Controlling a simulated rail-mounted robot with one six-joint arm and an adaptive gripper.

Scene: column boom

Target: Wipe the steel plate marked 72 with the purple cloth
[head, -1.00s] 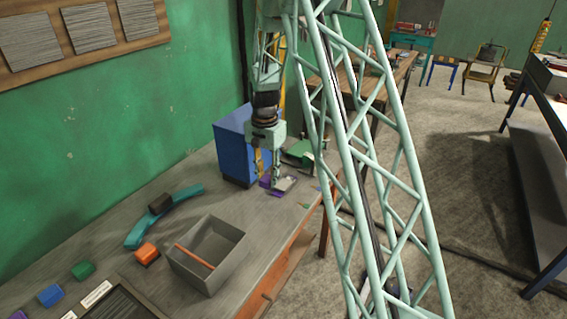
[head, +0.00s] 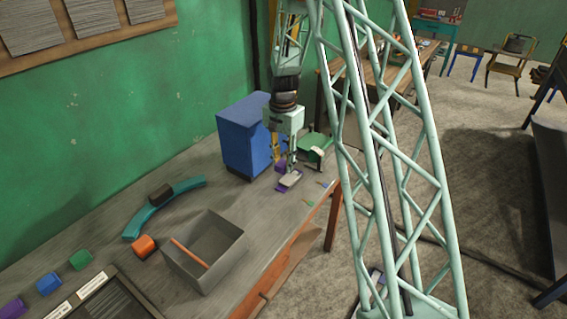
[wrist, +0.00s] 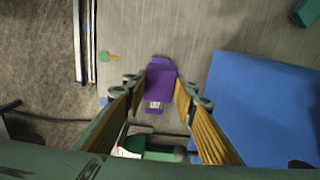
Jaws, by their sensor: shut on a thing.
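A purple cloth (wrist: 160,84) shows between my fingertips in the wrist view, with a small pale patch at its near end. In the head view purple (head: 283,187) shows on the bench under my gripper (head: 288,172), around a small grey piece. In the wrist view both fingers of my gripper (wrist: 160,92) flank the purple cloth and are shut on it. It is low, at or just above the bench; contact cannot be told. A ribbed steel plate in a dark frame (head: 118,300) is cut off at the lower left, beside white labels (head: 92,285) too small to read.
A blue cabinet (head: 243,140) stands close left of my gripper, with a green device (head: 314,145) behind to the right. A grey open box (head: 205,250), a teal curved piece (head: 165,205) and orange (head: 144,246), green (head: 80,260) and blue (head: 49,284) blocks lie along the bench.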

